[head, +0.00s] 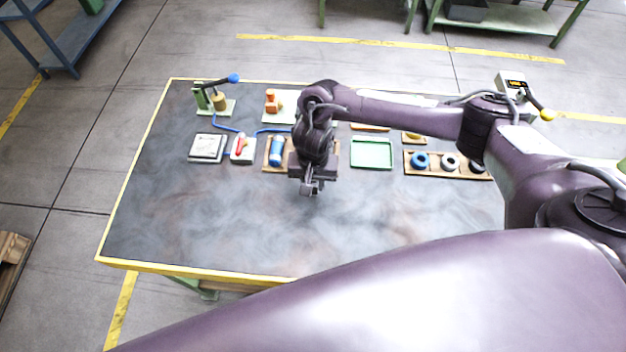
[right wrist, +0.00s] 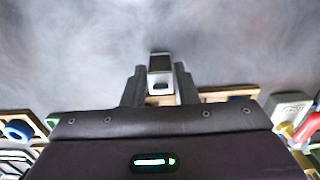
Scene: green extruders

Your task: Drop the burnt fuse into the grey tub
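My right gripper (head: 312,190) hangs over the middle of the dark table, pointing down. In the right wrist view its two fingers (right wrist: 159,88) are closed on a small pale block with a dark face (right wrist: 160,64), which looks like the burnt fuse. In the head view this block is too small to make out clearly at the fingertips. My left gripper is not in view.
A green tray (head: 372,167) lies right of the gripper, beside a wooden rack of rings (head: 448,174). A blue cylinder (head: 277,150), a white box with a red part (head: 242,155) and a lever stand (head: 215,103) are to the left. The table's front (head: 220,225) is clear.

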